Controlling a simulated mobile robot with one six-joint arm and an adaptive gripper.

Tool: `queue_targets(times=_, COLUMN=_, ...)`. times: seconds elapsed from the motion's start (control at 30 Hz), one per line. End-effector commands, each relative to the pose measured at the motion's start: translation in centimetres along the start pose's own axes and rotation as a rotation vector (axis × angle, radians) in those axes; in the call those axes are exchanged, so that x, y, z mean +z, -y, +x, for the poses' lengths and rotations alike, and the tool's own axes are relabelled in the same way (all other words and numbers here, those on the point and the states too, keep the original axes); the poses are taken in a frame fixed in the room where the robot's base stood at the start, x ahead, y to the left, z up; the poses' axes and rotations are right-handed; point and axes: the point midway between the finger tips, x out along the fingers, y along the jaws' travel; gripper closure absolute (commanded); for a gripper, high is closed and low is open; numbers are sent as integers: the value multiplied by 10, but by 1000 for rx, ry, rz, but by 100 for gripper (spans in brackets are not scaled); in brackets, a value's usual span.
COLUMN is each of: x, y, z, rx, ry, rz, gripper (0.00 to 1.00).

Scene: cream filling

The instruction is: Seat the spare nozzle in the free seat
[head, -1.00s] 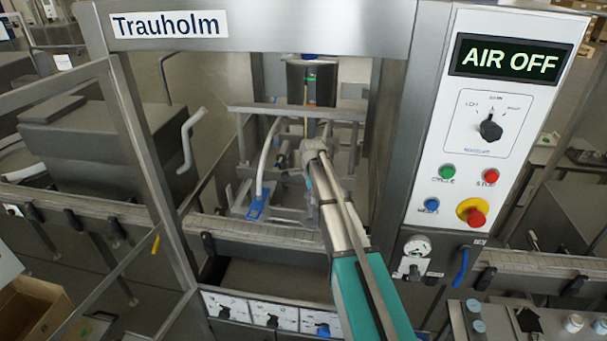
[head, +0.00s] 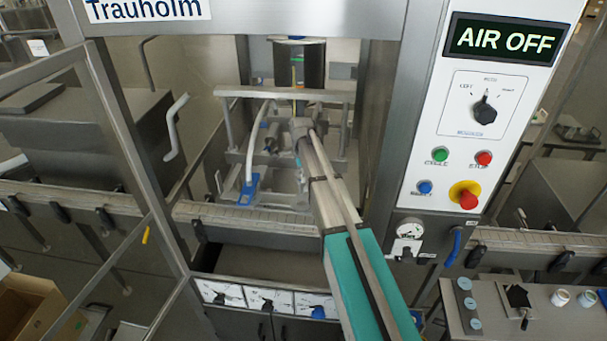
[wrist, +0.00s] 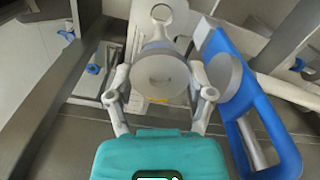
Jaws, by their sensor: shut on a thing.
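My gripper (wrist: 161,88) is shut on a pale grey round piece, which looks like the spare nozzle (wrist: 158,72). Its flat end with a small central hole faces the wrist camera, between the two fingers. A ring-shaped part (wrist: 176,22) lies just beyond it; I cannot tell whether this is the free seat or whether the two touch. A blue handle-like bracket (wrist: 262,125) and a grey disc (wrist: 224,78) are close on the right. In the head view my arm reaches into the machine, and the gripper and nozzle are too small to make out.
Steel frame posts (head: 130,150) and the control panel (head: 487,110), reading AIR OFF, flank the opening. A white hose (head: 256,145) runs down to a blue part (head: 248,190) left of my arm. A conveyor (head: 235,217) crosses in front.

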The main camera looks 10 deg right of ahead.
Motion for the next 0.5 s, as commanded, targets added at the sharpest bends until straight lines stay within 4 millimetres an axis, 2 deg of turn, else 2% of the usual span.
queue_targets(times=0.5, x=1, y=0, z=35, rx=0, ry=0, rz=-1, gripper=89)
